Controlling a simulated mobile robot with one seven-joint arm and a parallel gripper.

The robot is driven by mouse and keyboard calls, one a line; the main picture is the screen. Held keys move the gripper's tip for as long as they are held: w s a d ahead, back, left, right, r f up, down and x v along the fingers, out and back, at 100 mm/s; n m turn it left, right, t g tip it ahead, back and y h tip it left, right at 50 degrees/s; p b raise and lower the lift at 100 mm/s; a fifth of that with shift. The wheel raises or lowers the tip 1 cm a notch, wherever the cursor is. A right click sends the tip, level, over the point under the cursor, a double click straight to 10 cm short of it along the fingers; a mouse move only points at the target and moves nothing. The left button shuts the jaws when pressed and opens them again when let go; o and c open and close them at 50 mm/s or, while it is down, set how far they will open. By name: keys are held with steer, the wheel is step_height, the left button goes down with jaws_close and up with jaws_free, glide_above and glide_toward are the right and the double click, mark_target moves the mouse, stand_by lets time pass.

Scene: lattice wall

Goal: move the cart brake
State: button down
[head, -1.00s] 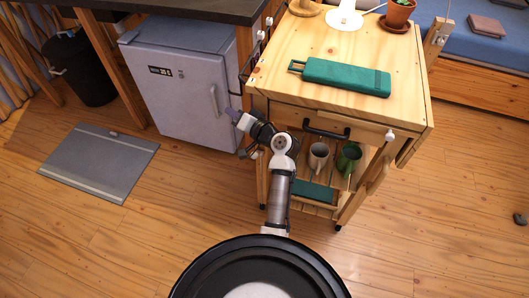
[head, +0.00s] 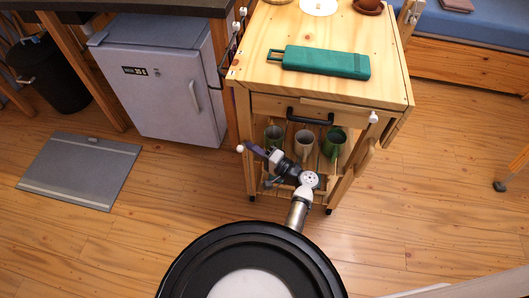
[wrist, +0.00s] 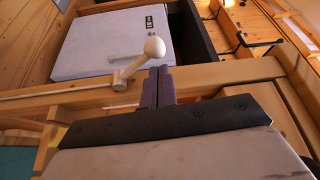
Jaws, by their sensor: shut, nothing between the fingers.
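The wooden cart (head: 392,92) stands ahead of me. A white ball knob (head: 240,149) shows at its left front leg, at the tip of my gripper. In the wrist view this knob (wrist: 154,47) sits on a bent white lever (wrist: 128,72) with a thin rod running left; it looks like the cart brake. My gripper (head: 250,149) is shut and empty, its purple fingers (wrist: 160,80) pressed together just below the knob in the wrist view. Whether they touch the knob I cannot tell. The lever is too small to make out in the head view.
A grey fridge (head: 160,80) stands left of the cart under a dark counter. The cart carries a green case (head: 322,61) on top and mugs (head: 302,142) on a shelf. Another white knob (head: 374,117) is at its front right. A grey mat (head: 82,170) lies left; floor to the right is mostly clear.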

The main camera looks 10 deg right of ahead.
steer(key=shift+x, duration=0.95)
steer(key=shift+f, duration=0.1)
steer(key=shift+s+f+n+b, duration=0.2)
steer(key=shift+n+b, duration=0.2)
steer(key=shift+b, duration=0.55)
